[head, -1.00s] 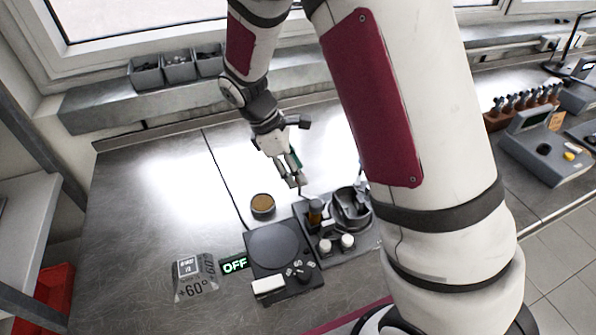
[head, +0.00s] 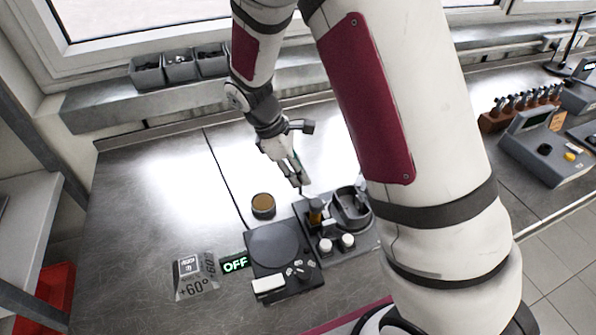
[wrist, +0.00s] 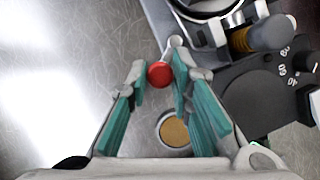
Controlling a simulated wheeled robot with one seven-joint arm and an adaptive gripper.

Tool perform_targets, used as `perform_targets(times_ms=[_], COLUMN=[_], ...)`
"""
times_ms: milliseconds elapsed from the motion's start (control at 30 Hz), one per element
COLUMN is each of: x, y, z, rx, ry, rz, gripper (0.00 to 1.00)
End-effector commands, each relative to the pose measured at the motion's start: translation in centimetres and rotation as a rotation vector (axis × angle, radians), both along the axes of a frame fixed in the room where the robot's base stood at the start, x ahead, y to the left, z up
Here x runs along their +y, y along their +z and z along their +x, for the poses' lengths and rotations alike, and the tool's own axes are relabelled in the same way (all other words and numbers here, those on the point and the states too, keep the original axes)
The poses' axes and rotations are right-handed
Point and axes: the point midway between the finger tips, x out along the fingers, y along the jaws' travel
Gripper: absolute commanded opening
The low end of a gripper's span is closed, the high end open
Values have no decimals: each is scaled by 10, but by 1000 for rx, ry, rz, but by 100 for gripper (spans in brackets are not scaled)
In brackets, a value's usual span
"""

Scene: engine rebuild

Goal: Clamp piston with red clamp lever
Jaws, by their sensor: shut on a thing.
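My gripper (head: 300,178) is low over the bench, at the back left of the grey fixture block. In the wrist view my gripper (wrist: 159,78) has its teal-padded fingers on either side of the red ball knob (wrist: 159,74) of the clamp lever, shut on it. A pale metal lever arm (wrist: 174,45) runs from the knob toward the fixture. The round holder (head: 351,207) on the fixture also shows at the top edge of the wrist view as a pale ring (wrist: 205,8). I cannot make out the piston clearly. The red knob is hidden in the head view.
A round tin with brown contents (head: 263,206) stands left of the fixture, close below my fingers. A dark hotplate (head: 273,247) with an OFF display is in front. The bench at left is clear.

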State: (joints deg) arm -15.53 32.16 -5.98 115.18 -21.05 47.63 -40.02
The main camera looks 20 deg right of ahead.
Motion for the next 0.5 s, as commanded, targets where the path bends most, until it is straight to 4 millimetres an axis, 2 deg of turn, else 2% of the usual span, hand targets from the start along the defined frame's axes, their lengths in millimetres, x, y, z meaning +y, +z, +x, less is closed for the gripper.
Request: perform_targets(times_ms=[267, 500], x=[-5, -15], y=[-1, -1], z=[6, 11], rx=[-1, -1], ry=[-137, -348], rz=[2, 1], gripper=[0, 0])
